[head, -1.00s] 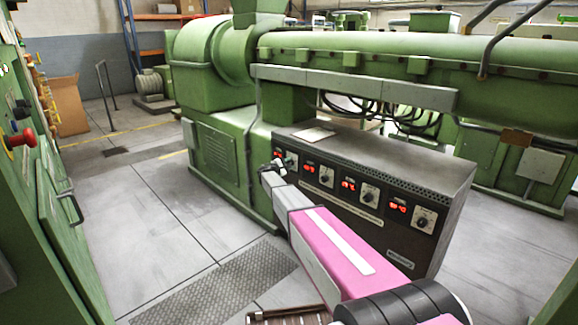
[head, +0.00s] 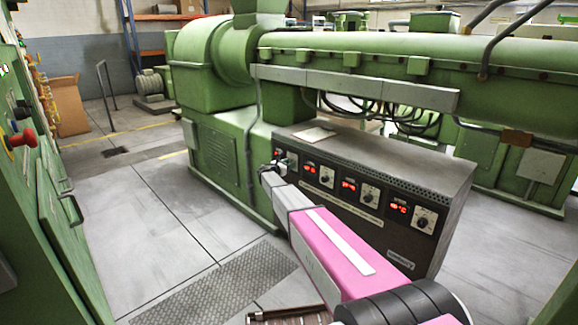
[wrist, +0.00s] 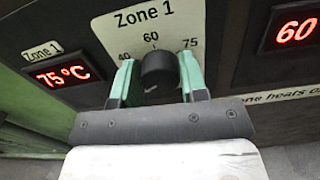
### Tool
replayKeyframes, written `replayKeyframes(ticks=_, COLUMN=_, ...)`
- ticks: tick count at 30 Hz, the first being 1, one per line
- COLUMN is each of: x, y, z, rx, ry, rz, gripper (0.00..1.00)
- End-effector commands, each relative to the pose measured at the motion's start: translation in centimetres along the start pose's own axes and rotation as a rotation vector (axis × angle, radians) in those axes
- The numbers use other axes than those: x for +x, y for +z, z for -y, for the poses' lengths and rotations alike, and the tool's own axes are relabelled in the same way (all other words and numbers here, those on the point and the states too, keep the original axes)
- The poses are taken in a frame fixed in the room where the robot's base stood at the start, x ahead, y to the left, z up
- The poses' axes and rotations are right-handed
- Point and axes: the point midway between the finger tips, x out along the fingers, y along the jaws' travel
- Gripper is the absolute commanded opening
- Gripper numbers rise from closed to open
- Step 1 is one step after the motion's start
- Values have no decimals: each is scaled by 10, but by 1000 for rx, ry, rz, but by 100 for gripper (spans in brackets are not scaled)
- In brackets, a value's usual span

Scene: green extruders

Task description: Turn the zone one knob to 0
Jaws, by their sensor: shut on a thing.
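The zone one knob (wrist: 158,72) is a black round knob under a "Zone 1" label, with scale marks 40, 60 and 75 around it. My gripper (wrist: 157,80) has its two teal fingers on either side of the knob and is shut on it. The zone one display (wrist: 62,75) reads 75 °C in red. I cannot make out a pointer mark on the knob, and no 0 mark shows. In the head view my gripper (head: 274,166) reaches the left end of the dark control box (head: 400,171), where it partly covers the zone one controls.
Other knobs (head: 369,194) and red displays line the box front to the right. A neighbouring display (wrist: 295,32) reads 60. The green extruder (head: 380,57) stands above and behind the box. A green cabinet (head: 45,215) stands at left, with open floor (head: 150,220) between.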

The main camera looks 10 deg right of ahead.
Motion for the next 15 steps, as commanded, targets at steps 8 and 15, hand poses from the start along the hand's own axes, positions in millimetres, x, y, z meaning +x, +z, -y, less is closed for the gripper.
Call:
replayKeyframes(ticks=8, x=-1, y=-2, z=0, rx=-69, ry=1, rz=-4, gripper=16)
replayKeyframes(ticks=15, x=-1, y=-2, z=0, rx=-80, ry=0, rz=-4, gripper=16)
